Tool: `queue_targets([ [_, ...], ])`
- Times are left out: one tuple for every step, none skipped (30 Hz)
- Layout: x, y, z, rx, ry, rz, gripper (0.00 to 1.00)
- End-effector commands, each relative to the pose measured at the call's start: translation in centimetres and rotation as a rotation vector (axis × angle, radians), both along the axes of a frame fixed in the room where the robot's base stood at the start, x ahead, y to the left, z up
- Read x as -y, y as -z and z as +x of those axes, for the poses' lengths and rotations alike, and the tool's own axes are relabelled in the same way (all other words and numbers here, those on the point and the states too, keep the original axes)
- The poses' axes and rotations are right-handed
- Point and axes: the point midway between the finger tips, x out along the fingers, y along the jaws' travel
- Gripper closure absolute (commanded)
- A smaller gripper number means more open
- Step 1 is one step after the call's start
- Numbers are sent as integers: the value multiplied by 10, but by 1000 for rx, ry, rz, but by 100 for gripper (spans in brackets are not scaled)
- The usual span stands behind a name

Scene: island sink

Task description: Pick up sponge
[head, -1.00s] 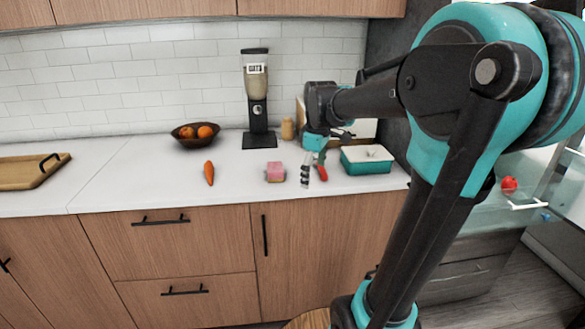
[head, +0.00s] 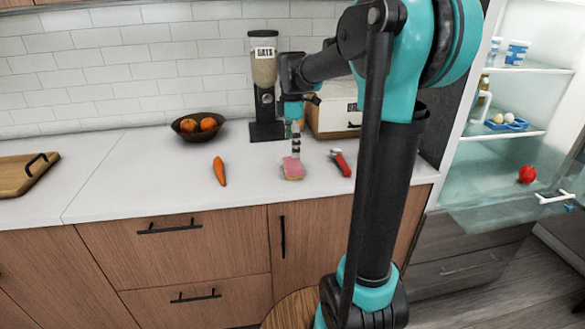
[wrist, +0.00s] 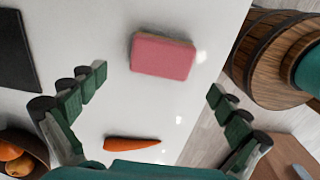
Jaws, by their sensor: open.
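The sponge (head: 292,171) is a small pink block with a pale yellowish layer, lying on the white counter near the front edge. In the wrist view the sponge (wrist: 163,56) shows its pink face, ahead of and between the two spread fingers. My gripper (head: 295,146) is right above or just behind the sponge in the head view. In the wrist view my gripper (wrist: 158,88) is open, with nothing between its fingers. Whether a fingertip touches the sponge cannot be told from the head view.
A carrot (head: 219,171) lies left of the sponge, and a red-handled tool (head: 341,163) lies to its right. An open fridge stands at right.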

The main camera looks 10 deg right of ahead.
Motion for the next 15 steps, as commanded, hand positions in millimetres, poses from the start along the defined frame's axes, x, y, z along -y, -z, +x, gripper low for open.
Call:
queue_targets([
  [0,7,0,0,0,0,0],
  [0,10,0,0,0,0,0],
  [0,13,0,0,0,0,0],
  [0,14,0,0,0,0,0],
  [0,16,0,0,1,0,0],
  [0,17,0,0,1,0,0],
  [0,19,0,0,1,0,0],
  [0,21,0,0,1,0,0],
  [0,25,-1,0,1,0,0],
  [0,29,-1,0,1,0,0],
  [1,33,-1,0,1,0,0],
  [1,39,-1,0,1,0,0],
  [1,44,-2,0,1,0,0],
  [1,48,-2,0,1,0,0],
  [1,54,-2,0,1,0,0],
])
